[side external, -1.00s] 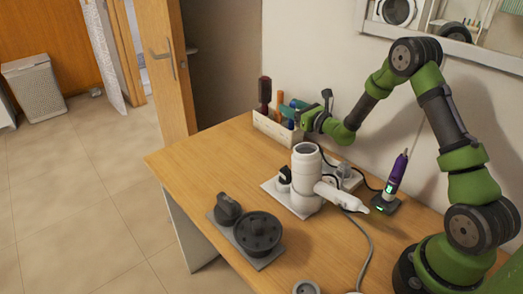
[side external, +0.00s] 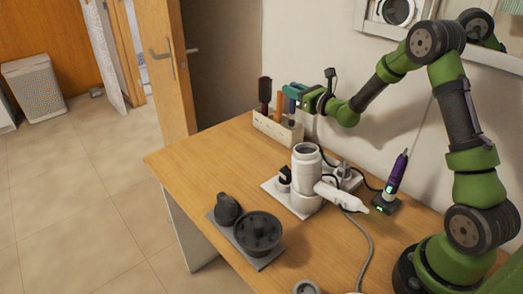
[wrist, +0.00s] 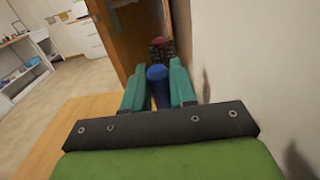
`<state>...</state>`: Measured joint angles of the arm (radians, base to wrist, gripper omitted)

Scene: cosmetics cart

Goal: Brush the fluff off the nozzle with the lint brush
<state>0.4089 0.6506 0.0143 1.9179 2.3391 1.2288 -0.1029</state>
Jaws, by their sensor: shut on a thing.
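My gripper (side external: 292,92) is at the tool holder on the far side of the table. Its teal fingers are shut on a blue handle (wrist: 158,73), seen between them in the wrist view. This looks like the lint brush; its head is hidden, and I cannot tell whether it is clear of the holder. A small dark nozzle-like piece (side external: 228,208) stands on a grey tray (side external: 262,262) at the front left, beside a round dark attachment (side external: 258,232). No fluff can be made out at this size.
The cream holder (side external: 272,130) also carries a dark red brush (side external: 265,92) and an orange-handled tool (side external: 280,104). A white dryer (side external: 307,170) stands mid-table, its cord trailing right. A purple device (side external: 397,172) stands near the wall. The table's left part is clear.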

